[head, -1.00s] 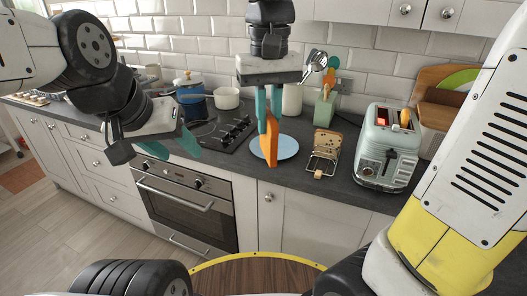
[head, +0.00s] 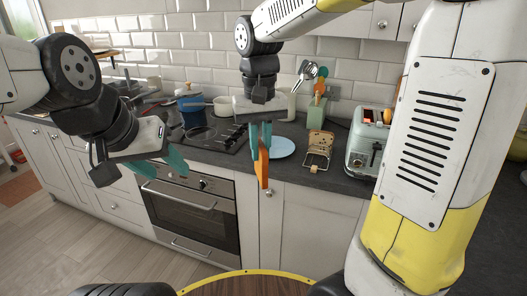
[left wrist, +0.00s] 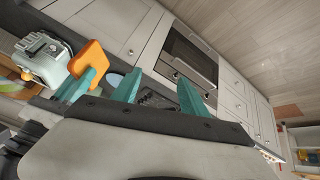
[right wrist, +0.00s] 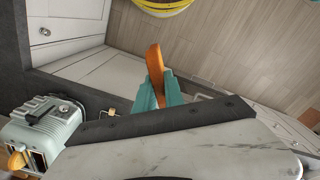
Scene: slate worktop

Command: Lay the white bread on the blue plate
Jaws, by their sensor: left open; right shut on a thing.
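An orange-brown slab (head: 263,165), apparently the bread slice seen near edge-on, hangs upright from my right gripper (head: 260,138); no white face shows. The slab also shows in the left wrist view (left wrist: 88,58) and the right wrist view (right wrist: 155,72). My right gripper is shut on its upper part. In the head view the slab overlaps the worktop's front edge, left of and apart from the blue plate (head: 282,148). The plate looks empty, with its left part hidden by the gripper. My left gripper (head: 170,162) is open and empty, in front of the oven.
A pale green toaster (head: 363,146) with an orange-brown slice in it stands right of the plate. A rack (head: 318,150) sits between them. Behind are a utensil holder (head: 316,110), a blue pot (head: 193,110) and a hob (head: 205,133). The floor ahead is free.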

